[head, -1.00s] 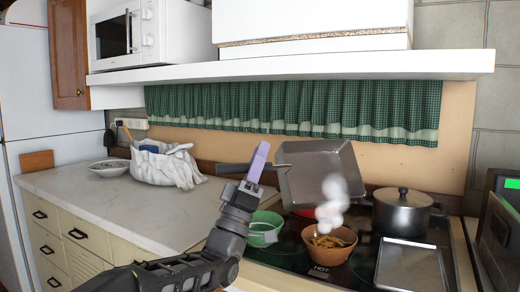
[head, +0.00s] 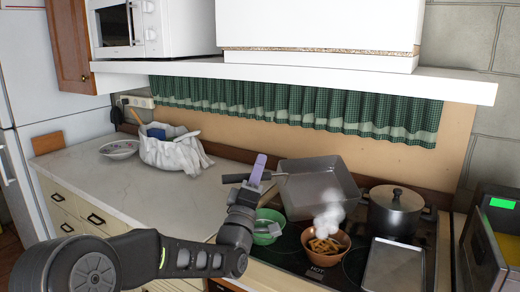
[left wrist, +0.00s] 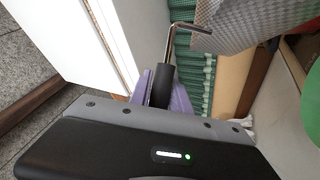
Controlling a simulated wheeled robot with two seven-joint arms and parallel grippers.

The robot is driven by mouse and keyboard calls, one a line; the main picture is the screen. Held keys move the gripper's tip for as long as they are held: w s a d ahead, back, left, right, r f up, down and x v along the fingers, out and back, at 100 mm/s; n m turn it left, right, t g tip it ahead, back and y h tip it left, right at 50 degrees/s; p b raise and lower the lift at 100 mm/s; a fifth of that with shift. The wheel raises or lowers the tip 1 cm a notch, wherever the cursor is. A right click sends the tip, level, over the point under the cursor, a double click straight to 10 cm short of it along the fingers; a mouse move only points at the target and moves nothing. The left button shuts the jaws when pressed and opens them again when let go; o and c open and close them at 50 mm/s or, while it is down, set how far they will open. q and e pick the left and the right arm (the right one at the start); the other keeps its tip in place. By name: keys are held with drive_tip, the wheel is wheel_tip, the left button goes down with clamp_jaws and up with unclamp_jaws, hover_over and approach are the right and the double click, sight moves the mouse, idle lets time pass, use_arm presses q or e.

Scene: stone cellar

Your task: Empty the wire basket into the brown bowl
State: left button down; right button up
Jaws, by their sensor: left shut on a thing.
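The grey wire basket (head: 335,178) hangs above the back of the stove, its open side facing up and toward me. I see no food in its visible inside. The brown bowl (head: 343,248) stands on the stove below and in front of it, holding yellow fries (head: 322,245), with steam above. My left gripper (head: 258,168), with purple fingers, is shut on the basket's dark handle (head: 236,178). The left wrist view shows the black handle (left wrist: 162,86) between the fingers and part of the basket mesh (left wrist: 240,28). My right gripper is not in view.
A green bowl (head: 266,238) stands left of the brown bowl, partly behind my arm. A lidded pot (head: 394,217) and a flat tray (head: 393,266) are on the right. A cloth-covered container (head: 172,155) and a plate (head: 119,149) stand on the left counter (head: 95,185).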

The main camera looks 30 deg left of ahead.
use_arm(q)
drive_tip(key=shift+w+a+r+n+g+p, duration=0.15)
drive_tip(key=shift+w+a+n+g+p, duration=0.3)
drive_tip(key=shift+g+p, duration=0.45)
drive_tip(key=shift+w+a+r+n+g+p, duration=0.15)
drive_tip(key=shift+w+n+g+p, duration=0.1)
drive_tip(key=shift+n+g+p, duration=0.65)
drive_tip(key=shift+w+a+r+n+g+p, duration=0.1)
drive_tip(key=shift+w+a+n+g+p, duration=0.4)
drive_tip(key=shift+p, duration=0.65)
drive_tip(key=shift+s+d, duration=0.15)
drive_tip(key=shift+d, duration=0.05)
